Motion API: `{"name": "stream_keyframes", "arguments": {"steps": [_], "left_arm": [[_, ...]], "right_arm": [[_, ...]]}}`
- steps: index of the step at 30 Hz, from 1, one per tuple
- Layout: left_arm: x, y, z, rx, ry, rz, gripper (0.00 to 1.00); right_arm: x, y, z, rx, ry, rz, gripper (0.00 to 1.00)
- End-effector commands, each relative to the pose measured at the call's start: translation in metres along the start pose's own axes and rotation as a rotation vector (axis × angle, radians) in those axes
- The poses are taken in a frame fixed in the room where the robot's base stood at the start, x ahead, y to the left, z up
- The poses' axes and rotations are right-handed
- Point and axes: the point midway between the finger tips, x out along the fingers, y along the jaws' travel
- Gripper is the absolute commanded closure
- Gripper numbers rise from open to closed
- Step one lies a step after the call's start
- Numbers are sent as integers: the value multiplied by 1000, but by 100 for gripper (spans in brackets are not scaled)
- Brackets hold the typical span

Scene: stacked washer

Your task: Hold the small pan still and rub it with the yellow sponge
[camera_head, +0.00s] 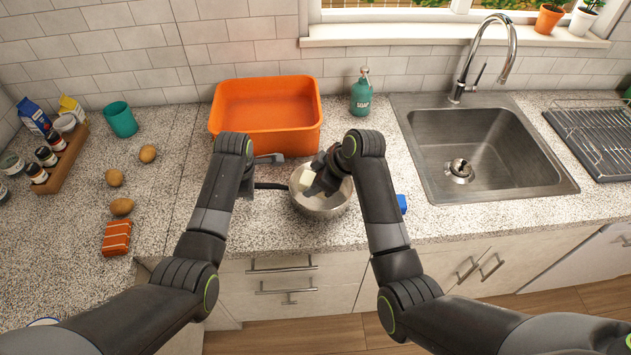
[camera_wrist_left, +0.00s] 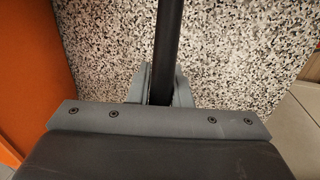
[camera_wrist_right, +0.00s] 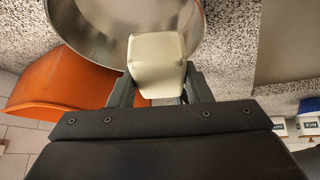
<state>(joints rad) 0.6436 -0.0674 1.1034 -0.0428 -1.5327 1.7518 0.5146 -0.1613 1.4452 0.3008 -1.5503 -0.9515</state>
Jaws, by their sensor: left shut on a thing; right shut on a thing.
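The small pan (camera_head: 322,207) is a round steel pan with a black handle (camera_head: 272,186), sitting near the counter's front edge. My left gripper (camera_head: 268,160) is shut on the handle, which runs between its fingers in the left wrist view (camera_wrist_left: 167,50). My right gripper (camera_head: 314,187) is over the pan, shut on a pale yellowish block, the sponge (camera_wrist_right: 156,62). In the head view the sponge (camera_head: 306,181) shows inside the pan's rim. I cannot tell whether it touches the pan's inner surface. My right forearm hides part of the pan's right side.
An orange basin (camera_head: 266,128) stands behind the pan, with a green soap bottle (camera_head: 361,93) beside it. The sink (camera_head: 478,150) lies to the right. A small blue item (camera_head: 402,203) is partly behind my right arm. Potatoes (camera_head: 121,206) lie at the left.

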Motion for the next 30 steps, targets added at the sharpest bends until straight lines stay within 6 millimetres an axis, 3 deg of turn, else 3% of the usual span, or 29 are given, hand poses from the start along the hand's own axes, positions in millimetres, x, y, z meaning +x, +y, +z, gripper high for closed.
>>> {"name": "stream_keyframes", "arguments": {"steps": [5, 6, 12, 23, 30], "left_arm": [[-1, 1, 1, 0, -2, 2, 100], [-1, 1, 1, 0, -2, 2, 80], [0, 0, 1, 0, -2, 1, 57], [-6, 1, 1, 0, -1, 2, 57], [-41, 2, 1, 0, -2, 6, 57]], "right_arm": [[0, 0, 0, 0, 0, 0, 74], [0, 0, 0, 0, 0, 0, 74], [0, 0, 0, 0, 0, 0, 74], [0, 0, 0, 0, 0, 0, 74], [0, 0, 0, 0, 0, 0, 74]]}}
